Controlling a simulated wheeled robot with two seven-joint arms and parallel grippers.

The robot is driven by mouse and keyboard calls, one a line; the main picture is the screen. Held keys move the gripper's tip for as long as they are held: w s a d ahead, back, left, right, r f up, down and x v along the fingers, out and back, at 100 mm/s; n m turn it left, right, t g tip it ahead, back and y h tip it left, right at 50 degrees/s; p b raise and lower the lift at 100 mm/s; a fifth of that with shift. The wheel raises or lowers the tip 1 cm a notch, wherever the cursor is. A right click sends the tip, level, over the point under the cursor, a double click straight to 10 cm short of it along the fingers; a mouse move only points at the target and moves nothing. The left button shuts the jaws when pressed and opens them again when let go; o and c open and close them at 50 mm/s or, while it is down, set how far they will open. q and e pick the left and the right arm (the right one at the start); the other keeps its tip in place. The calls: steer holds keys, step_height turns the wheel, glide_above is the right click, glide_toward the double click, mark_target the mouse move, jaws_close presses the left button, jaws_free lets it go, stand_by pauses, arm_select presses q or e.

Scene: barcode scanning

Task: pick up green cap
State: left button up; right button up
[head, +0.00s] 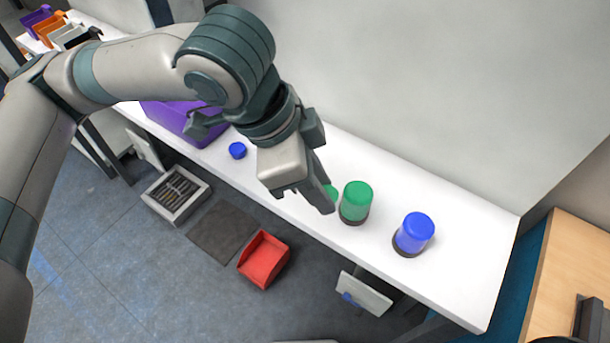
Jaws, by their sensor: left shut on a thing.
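The green cap (333,192) is a small green piece on the white table, mostly hidden behind my left gripper's finger. My left gripper (326,205) comes down from above and is shut on the green cap; how high the cap is above the table cannot be told. Right beside it stands a green cylinder (357,197) with a dark base, upright. My right gripper is not in view.
A blue cylinder (414,231) with a dark base stands to the right. A small blue cap (237,150) lies to the left, near a purple bin (176,122). The right end of the white table (468,275) is clear. A red bin (264,262) sits below the table's front edge.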

arm_select(q)
steer(key=shift+s+d+r, duration=0.25)
steer(key=shift+s+r, duration=0.15)
steer(key=shift+s, duration=0.2)
steer(key=shift+s+d+r, duration=0.25)
steer(key=shift+s+r, duration=0.15)
steer(key=shift+s, duration=0.2)
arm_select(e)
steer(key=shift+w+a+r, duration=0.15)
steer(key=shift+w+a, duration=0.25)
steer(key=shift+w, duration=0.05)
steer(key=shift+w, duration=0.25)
